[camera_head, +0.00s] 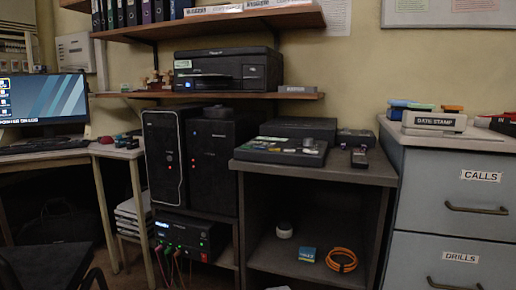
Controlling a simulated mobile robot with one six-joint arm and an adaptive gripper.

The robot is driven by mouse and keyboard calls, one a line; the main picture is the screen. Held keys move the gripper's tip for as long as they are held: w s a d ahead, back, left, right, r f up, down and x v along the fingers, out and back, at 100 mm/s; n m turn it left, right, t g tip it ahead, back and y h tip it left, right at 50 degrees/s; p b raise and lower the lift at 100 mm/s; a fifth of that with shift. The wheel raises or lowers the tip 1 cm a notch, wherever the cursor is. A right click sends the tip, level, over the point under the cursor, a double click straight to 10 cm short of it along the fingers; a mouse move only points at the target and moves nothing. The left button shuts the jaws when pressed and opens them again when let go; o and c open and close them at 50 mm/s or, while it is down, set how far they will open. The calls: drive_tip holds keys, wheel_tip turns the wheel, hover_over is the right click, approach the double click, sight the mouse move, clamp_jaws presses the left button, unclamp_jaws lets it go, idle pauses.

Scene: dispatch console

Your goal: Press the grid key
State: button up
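A flat dark console (284,151) lies on top of the grey open-fronted cabinet in the middle right. Small coloured and light parts show on its top face, too small to read. I cannot tell which of them, if any, is the grid key. A small dark handset-like device (360,157) lies to its right near the cabinet's front edge. My gripper and arm are not in view.
The cabinet top (340,172) has little bare room, mostly along its front. Dark boxes (298,129) stand behind the console. Two black computer towers (163,160) stand left. A grey drawer cabinet (450,185) stands right. A black chair (50,250) is lower left.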

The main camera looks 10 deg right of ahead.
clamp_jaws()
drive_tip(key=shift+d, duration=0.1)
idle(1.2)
